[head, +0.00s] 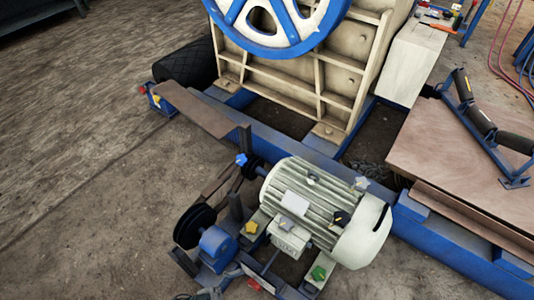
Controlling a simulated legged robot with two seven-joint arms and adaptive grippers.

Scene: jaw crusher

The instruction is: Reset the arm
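Small star-shaped knobs in yellow (251,227), green (319,272) and blue (241,159) show around the motor.
A blue frame (290,147) runs diagonally under the crusher. A black pulley (194,226) stands left of the motor. A brown plate with a roller bracket (487,125) lies at right. Tools (440,17) lie at top right. Bare floor (70,150) is free on the left.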

